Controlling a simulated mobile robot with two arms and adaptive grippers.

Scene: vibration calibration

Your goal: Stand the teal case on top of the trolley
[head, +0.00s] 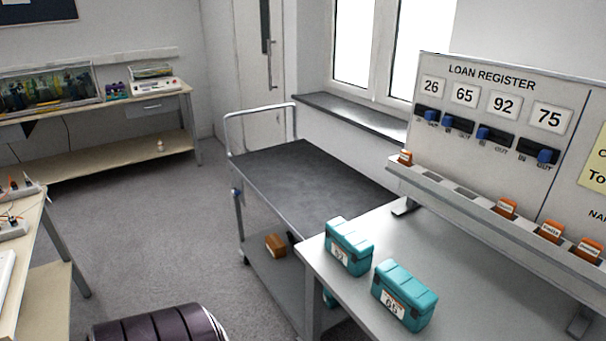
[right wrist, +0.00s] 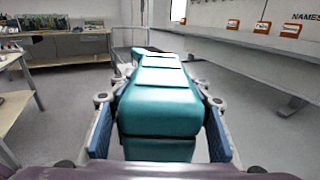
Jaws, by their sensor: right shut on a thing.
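The trolley (head: 307,182) has a dark flat top, bare where it shows, beside the grey table. One teal case (head: 350,240) stands on the table's near left corner, its label hard to read. A second teal case (head: 408,290), labelled what looks like 65, stands just right of it. In the right wrist view my right gripper (right wrist: 160,105) is shut on a teal case (right wrist: 160,100), with a blue pad on each side of it. The head view does not show this gripper. My left gripper is in neither view.
The loan register board (head: 490,120) rises at the table's back, with orange tags on its ledge. A brown block (head: 276,245) lies on the trolley's lower shelf, and a teal bit (head: 328,298) shows low down by the table leg. Open floor (head: 130,220) lies left of the trolley.

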